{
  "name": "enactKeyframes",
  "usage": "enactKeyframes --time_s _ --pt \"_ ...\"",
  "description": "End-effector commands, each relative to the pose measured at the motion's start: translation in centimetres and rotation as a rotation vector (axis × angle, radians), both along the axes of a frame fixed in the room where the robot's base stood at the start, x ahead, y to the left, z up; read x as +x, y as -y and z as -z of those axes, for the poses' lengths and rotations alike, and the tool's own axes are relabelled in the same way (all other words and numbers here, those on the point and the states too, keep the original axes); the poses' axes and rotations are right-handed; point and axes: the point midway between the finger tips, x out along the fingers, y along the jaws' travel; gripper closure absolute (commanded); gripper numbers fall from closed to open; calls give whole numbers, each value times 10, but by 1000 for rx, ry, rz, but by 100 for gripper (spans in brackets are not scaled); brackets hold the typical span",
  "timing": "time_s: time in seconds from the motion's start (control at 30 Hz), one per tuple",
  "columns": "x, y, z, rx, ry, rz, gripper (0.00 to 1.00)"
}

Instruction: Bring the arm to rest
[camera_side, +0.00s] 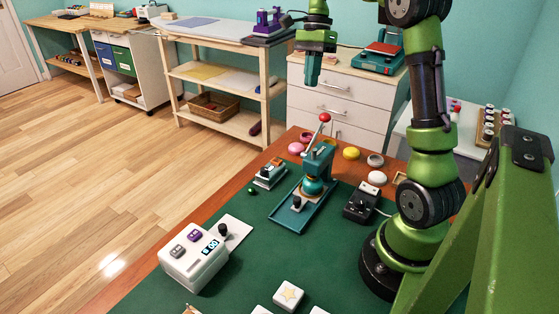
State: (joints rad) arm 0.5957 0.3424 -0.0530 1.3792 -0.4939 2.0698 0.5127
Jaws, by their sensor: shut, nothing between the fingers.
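My gripper (313,80) hangs at the top middle of the side view, fingers pointing down. Its fingers are shut together with nothing between them. It is raised well above the table and apart from everything on it. My green arm (432,110) rises from its base at the right and bends over near the top edge, where part of it is cut off by the picture.
A teal press (304,190) with a red-knobbed lever stands on the green mat (255,270). A white device (193,258) stands front left, a black-topped box (361,203) near my base. Colored round pieces lie along the back. Drawers (340,100) stand behind.

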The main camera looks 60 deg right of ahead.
Motion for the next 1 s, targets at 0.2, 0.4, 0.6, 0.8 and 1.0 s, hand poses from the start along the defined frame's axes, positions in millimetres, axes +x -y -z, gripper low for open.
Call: enactKeyframes --time_s 0.2,0.4,0.6,0.8,1.0 --pt "-21 -97 -20 -143 298 -521 100" --pt "-55 -171 -14 -286 581 -945 100" --pt "-87 -217 3 -424 819 -1249 100" --pt "-100 -233 14 -498 928 -1368 100" --pt "-101 -234 15 -507 937 -1380 100"
